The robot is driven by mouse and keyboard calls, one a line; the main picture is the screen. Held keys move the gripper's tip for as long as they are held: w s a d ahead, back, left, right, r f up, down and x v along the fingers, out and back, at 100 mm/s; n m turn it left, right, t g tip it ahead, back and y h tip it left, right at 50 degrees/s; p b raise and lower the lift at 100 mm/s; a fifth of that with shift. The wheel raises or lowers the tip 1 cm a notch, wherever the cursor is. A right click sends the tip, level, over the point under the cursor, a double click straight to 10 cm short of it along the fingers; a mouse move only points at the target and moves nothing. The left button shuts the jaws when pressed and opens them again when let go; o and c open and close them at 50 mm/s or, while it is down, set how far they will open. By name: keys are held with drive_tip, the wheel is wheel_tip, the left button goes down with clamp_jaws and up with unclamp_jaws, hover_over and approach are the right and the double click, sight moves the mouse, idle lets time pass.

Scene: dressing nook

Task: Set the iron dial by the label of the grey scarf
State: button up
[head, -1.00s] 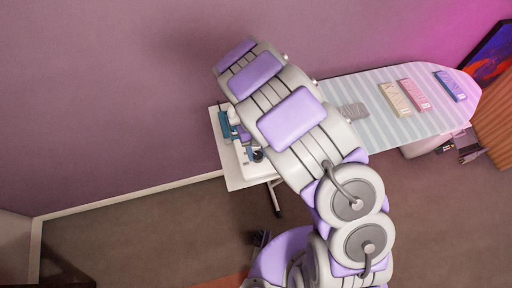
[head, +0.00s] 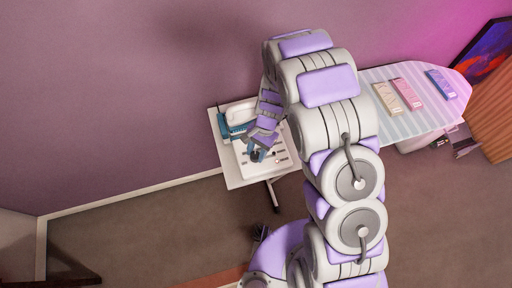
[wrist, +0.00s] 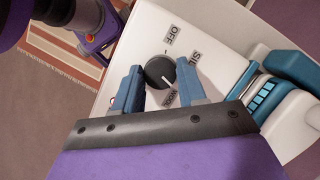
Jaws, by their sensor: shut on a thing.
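The iron dial (wrist: 158,68) is a round black knob on a white panel (wrist: 215,25). Its white pointer mark points down and to the right in the wrist view, toward the side of the WOOL label (wrist: 174,97). An OFF label (wrist: 171,36) and a partly hidden label starting SIL (wrist: 195,60) are also around it. My gripper (wrist: 160,72) has its blue fingers on both sides of the dial, shut on it. In the head view my gripper (head: 259,153) is down at the white iron station (head: 282,143). The grey scarf is hidden behind my arm.
A teal and white iron (head: 238,115) sits at the station's back left, close beside my gripper. Cream (head: 386,97), pink (head: 408,94) and blue (head: 440,83) folded scarves lie on the striped ironing board (head: 405,125). Their labels are too small to read.

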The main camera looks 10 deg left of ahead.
drive_tip(key=shift+m+t+y+p, duration=0.45)
drive_tip(key=shift+m+p, duration=0.35)
drive_tip(key=shift+m, duration=1.1)
drive_tip(key=o, duration=1)
drive_tip(key=shift+o, duration=0.2)
drive_tip(key=p+v, duration=0.1)
drive_tip(key=v, duration=1.6)
drive_tip(key=shift+d+r, duration=0.2)
drive_tip(key=shift+w, duration=0.1)
